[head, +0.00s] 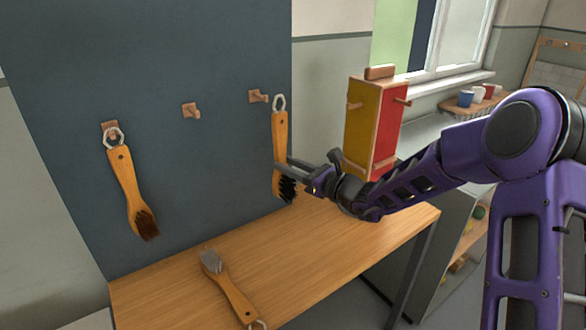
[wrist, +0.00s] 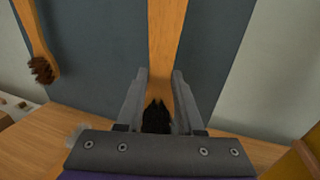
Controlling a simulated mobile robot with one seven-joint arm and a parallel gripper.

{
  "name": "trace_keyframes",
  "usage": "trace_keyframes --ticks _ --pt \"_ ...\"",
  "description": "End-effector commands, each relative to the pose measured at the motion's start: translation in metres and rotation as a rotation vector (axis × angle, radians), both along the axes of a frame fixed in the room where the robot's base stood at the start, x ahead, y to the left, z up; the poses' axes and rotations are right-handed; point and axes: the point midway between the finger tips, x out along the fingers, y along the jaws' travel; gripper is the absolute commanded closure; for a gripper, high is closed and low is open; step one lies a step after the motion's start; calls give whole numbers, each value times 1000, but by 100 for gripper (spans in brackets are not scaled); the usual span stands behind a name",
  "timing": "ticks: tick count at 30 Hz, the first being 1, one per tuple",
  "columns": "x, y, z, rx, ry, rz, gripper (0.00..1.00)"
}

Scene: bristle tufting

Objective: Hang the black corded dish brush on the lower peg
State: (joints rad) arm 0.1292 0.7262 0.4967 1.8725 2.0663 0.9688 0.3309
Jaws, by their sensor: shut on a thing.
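The black-bristled brush (head: 280,145) has a wooden handle and a pale cord loop (head: 279,102) at its top. It hangs almost upright, bristles down, in front of the dark panel. My gripper (head: 283,171) is shut on its lower handle, just above the black bristles (wrist: 157,117). In the wrist view, the fingers of my gripper (wrist: 159,76) flank the handle. The loop is just right of the right wall peg (head: 258,96) and looks apart from it. The middle peg (head: 191,110) is bare.
A brown-bristled brush (head: 130,190) hangs by its loop on the left peg (head: 109,128). A grey-bristled brush (head: 230,287) lies on the wooden table (head: 320,255). A yellow and red box with pegs (head: 372,125) stands close behind my gripper; its support is hidden.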

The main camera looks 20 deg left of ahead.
Motion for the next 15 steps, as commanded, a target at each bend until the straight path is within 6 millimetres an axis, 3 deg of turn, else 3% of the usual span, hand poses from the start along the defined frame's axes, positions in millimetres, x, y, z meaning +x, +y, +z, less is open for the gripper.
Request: trace_keyframes --ticks 15 --pt "23 28 -5 2 -1 1 100"
